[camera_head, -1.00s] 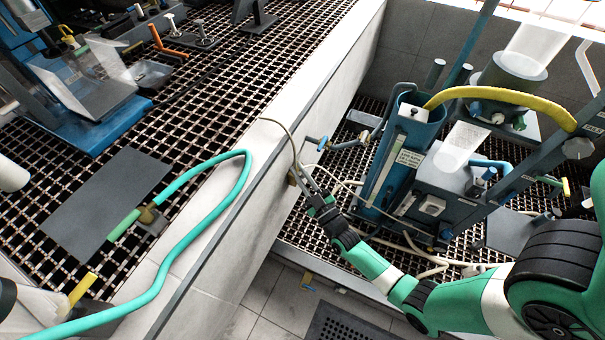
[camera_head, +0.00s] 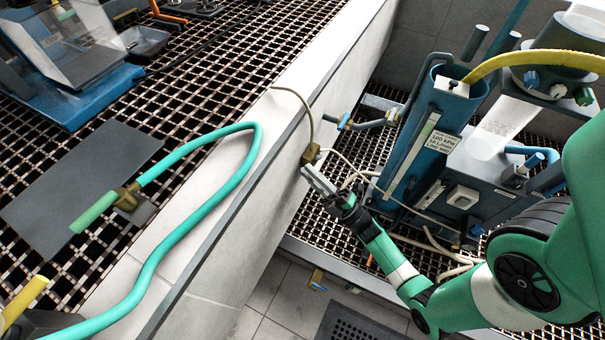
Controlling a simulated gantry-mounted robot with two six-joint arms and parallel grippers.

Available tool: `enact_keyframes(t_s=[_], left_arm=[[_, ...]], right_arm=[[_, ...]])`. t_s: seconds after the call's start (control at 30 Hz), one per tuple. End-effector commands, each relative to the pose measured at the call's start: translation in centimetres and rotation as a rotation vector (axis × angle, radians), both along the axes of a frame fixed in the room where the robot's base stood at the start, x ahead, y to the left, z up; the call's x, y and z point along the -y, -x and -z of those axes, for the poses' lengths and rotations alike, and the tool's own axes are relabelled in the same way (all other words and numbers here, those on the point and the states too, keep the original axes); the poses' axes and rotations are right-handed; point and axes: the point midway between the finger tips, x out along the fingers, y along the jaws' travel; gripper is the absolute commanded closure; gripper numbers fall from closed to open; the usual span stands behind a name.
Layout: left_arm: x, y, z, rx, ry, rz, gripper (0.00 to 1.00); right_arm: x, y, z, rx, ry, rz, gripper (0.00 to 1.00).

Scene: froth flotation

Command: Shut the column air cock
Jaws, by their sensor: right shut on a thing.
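A small brass cock (camera_head: 311,154) sits on the thin cream air line beside the wall of the raised bench, left of the blue column (camera_head: 411,150). I take it for the column air cock. My right gripper (camera_head: 318,180) comes in from the lower right and is shut at the cock's lower side. Its fingers hide the handle, so the handle's angle cannot be made out. A blue-handled valve (camera_head: 344,121) on the column's grey side pipe stands apart, above and right of the gripper. My left gripper cannot be made out.
The wall's top edge (camera_head: 262,165) runs close left of the right gripper. A yellow hose (camera_head: 540,60) arches over the column. Cream hoses hang near my right forearm.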

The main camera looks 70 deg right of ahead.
Motion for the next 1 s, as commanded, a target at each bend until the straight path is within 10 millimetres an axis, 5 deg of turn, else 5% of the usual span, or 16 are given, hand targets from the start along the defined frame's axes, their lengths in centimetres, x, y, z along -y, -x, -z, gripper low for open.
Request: enact_keyframes(t_s=[0.87, 0.9, 1.0], left_arm=[[0.01, 0.0, 0.84, 0.0, 0.0, 0.0, 0.5], [0.0, 0.0, 0.84, 0.0, 0.0, 0.0, 0.5], [0.01, 0.0, 0.84, 0.0, 0.0, 0.0, 0.5]], right_arm=[[-0.61, -0.67, 1.19, -0.022, 0.176, -0.016, 1.0], [-0.61, -0.67, 1.2, -0.022, 0.176, -0.016, 0.81], [-0.61, -0.67, 1.19, -0.021, 0.176, -0.017, 0.63]])
